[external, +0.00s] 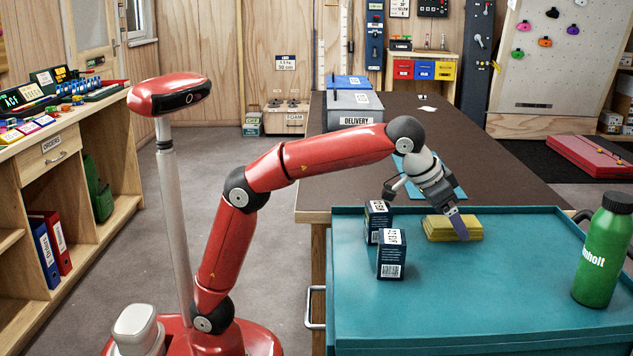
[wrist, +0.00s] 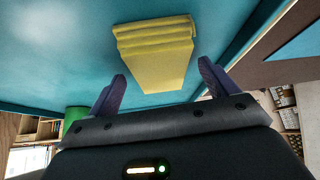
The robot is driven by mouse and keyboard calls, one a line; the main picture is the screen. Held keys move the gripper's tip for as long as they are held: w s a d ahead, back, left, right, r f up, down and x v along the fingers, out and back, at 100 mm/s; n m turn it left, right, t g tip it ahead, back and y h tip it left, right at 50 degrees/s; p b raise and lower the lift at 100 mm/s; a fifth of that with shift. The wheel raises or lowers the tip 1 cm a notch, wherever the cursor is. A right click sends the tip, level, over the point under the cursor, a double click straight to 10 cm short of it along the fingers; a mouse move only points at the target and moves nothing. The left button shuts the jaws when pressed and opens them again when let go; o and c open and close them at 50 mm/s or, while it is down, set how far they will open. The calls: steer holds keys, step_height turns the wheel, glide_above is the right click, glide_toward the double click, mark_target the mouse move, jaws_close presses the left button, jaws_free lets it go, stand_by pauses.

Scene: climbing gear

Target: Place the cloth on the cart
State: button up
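The yellow folded cloth (external: 440,229) lies flat on the teal top of the cart (external: 480,300), near its back edge. The wrist view also shows the cloth (wrist: 155,45) against the teal surface. My gripper (external: 459,222) points down at the cloth from above and behind it. In the wrist view its two purple fingers (wrist: 162,72) stand apart, with the cloth between and just beyond their tips. Gaps show on both sides of the cloth, so the gripper is open and does not hold it.
Two dark blue boxes (external: 391,256) stand on the cart left of the cloth. A green bottle (external: 598,255) stands at the cart's right. The brown table (external: 350,190) behind bears a grey delivery box (external: 355,108). The cart's front middle is clear.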

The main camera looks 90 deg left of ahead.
steer(key=shift+r, duration=0.3)
steer(key=p+v, duration=0.3)
steer(key=v, duration=0.8)
steer(key=shift+s+r, duration=0.2)
steer(key=shift+r, duration=0.1)
steer(key=s+a+f+m+p, duration=0.1)
steer(key=s+a+f+m, duration=0.15)
steer(key=s, duration=0.55)
steer(key=s+a+f+m+p, duration=0.15)
steer(key=s+a, duration=0.25)
steer(key=s, duration=0.5)
steer(key=s+a+f+n+b, duration=0.1)
steer(key=s+f, duration=0.3)
steer(key=f, duration=0.8)
steer(key=s+a+f+n+g+h+b, duration=0.1)
steer(key=s+f, duration=0.4)
steer(key=f, duration=0.8)
steer(key=shift+a+f, duration=0.3)
steer(key=shift+a, duration=0.2)
